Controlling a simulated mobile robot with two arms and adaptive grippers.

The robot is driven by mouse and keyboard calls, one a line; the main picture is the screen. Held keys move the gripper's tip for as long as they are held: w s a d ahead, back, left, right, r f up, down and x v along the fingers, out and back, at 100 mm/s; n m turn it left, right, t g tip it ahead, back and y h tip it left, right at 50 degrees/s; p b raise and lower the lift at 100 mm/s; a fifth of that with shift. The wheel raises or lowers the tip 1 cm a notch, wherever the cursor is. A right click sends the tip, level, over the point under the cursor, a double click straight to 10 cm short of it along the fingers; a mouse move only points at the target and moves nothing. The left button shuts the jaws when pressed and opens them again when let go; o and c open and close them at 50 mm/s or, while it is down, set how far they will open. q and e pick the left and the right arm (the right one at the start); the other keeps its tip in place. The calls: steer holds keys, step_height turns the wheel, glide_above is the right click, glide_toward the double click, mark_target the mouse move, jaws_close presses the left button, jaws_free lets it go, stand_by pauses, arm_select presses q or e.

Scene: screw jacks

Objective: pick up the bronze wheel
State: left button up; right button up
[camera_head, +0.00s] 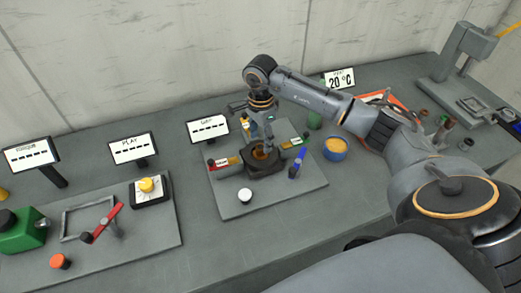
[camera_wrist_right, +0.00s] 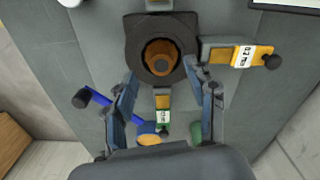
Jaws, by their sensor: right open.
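The bronze wheel (camera_wrist_right: 160,58) shows in the right wrist view as a small copper-brown round part with a dark centre, seated in a dark round housing. In the head view the bronze wheel (camera_head: 261,153) is partly covered by my right gripper. The dark housing (camera_head: 265,168) stands on a grey plate. My right gripper (camera_head: 262,138) points down, above or around the wheel. I cannot tell the exact height gap. My left gripper is out of view.
The grey plate (camera_head: 224,199) carries a white knob (camera_head: 245,196), a blue handle (camera_head: 296,164) and small labelled arms around the housing. A blue bowl with yellow contents (camera_head: 335,148) stands to the right. A display (camera_head: 208,127) stands behind. Bare table lies in front.

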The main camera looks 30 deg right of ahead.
mark_target(261, 147)
steer(key=shift+d+f+p, duration=0.1)
steer(key=shift+f+p, duration=0.4)
steer(key=shift+f, duration=1.2)
steer(key=shift+w, duration=0.1)
jaws_close()
steer(key=shift+r, duration=0.1)
